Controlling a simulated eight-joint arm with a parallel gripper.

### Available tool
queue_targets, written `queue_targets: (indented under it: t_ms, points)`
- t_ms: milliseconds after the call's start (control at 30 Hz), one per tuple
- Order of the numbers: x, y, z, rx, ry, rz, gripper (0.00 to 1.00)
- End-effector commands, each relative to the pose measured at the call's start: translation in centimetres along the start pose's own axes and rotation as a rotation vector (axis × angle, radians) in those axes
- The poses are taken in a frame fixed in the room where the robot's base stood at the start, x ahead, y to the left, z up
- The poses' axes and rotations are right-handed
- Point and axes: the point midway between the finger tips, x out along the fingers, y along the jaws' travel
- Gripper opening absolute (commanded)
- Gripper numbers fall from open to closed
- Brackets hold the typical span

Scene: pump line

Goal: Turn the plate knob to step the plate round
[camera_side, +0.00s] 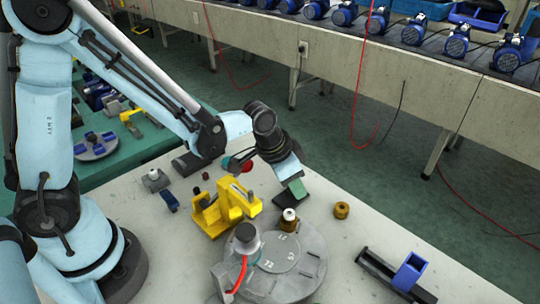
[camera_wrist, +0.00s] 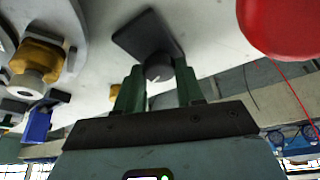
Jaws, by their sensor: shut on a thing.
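In the wrist view, the two green fingers of my gripper (camera_wrist: 158,84) stand on either side of a dark round knob (camera_wrist: 158,66) with a pale pointer mark, and are shut on it. The knob sits on a dark rectangular base (camera_wrist: 130,38). In the side view, my gripper (camera_side: 296,190) is low over the table, behind the round grey plate (camera_side: 312,268); the knob is hidden there. The plate carries a brass part with a white top (camera_side: 289,221) and a grey cylinder (camera_side: 247,235). The plate's edge also shows in the wrist view (camera_wrist: 80,12).
A yellow fixture (camera_side: 222,212) stands left of my gripper. A loose brass part (camera_side: 341,210) and a blue block on a black rail (camera_side: 408,272) are at the right. A large red dome (camera_wrist: 275,25) is close to the gripper's right in the wrist view.

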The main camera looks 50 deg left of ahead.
Motion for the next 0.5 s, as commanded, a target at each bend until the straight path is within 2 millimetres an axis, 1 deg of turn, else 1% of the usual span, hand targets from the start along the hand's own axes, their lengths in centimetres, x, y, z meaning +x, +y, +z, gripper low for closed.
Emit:
queue_targets:
  t_ms: [300, 333, 467, 500]
  points:
    - [-0.02, 0.06, 0.03, -0.008, 0.000, -0.001, 0.07]
    - [-0.02, 0.06, 0.03, -0.007, 0.000, -0.001, 0.41]
    - [-0.02, 0.05, 0.02, -0.007, 0.000, -0.001, 0.60]
    - [-0.02, 0.04, 0.02, -0.007, 0.000, -0.001, 0.61]
